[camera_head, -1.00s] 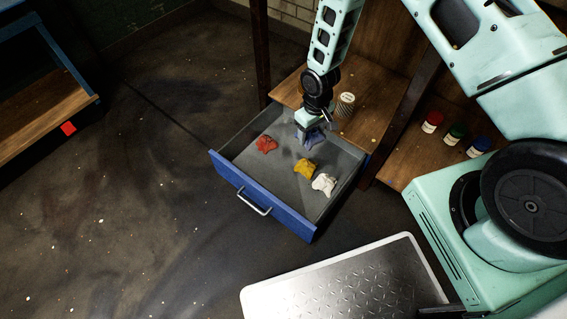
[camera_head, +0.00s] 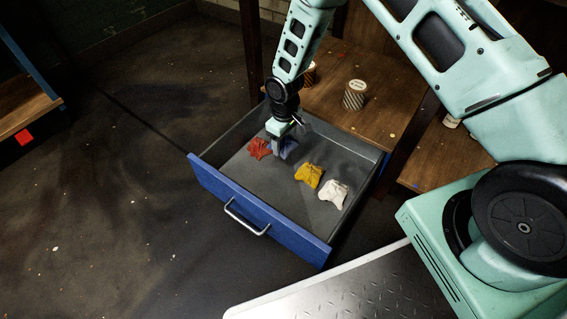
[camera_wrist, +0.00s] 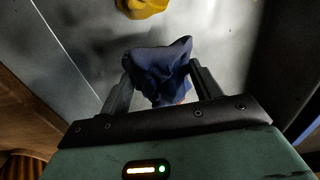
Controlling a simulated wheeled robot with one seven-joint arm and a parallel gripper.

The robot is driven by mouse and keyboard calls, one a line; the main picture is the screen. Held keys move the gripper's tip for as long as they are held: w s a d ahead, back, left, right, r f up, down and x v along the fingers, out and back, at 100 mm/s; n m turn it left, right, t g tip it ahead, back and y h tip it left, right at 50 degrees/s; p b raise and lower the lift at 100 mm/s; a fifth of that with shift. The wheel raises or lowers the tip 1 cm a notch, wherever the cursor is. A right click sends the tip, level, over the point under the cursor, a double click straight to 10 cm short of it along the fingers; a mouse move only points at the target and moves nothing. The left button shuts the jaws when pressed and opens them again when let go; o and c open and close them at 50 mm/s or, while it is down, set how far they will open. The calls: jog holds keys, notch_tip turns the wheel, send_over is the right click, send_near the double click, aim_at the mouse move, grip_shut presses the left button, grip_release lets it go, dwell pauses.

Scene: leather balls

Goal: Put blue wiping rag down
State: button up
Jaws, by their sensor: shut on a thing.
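The blue wiping rag (camera_wrist: 158,72) is crumpled between the two fingers of my gripper (camera_wrist: 160,88) in the wrist view. In the head view my gripper (camera_head: 280,146) is shut on the blue rag (camera_head: 289,149), low inside the open drawer (camera_head: 236,204), at the drawer's far left part. The rag is partly hidden by the gripper there. I cannot tell whether it touches the drawer floor. A red rag (camera_head: 259,148) lies just left of it. A yellow rag (camera_head: 309,175) and a white rag (camera_head: 325,194) lie to the right. The yellow rag also shows in the wrist view (camera_wrist: 143,7).
The drawer walls surround the gripper. A striped container (camera_head: 355,95) and another container (camera_head: 309,74) stand on the wooden shelf (camera_head: 380,120) behind the drawer. The drawer floor between the blue and yellow rags is clear. A red patch (camera_head: 23,137) is at far left.

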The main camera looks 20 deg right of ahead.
aim_at(284, 163)
notch_tip(284, 163, down, 9)
jog(key=b, duration=0.5)
jog(key=shift+r, duration=0.2)
jog(key=o, duration=1)
jog(key=shift+f, duration=0.15)
jog(key=shift+o, duration=0.2)
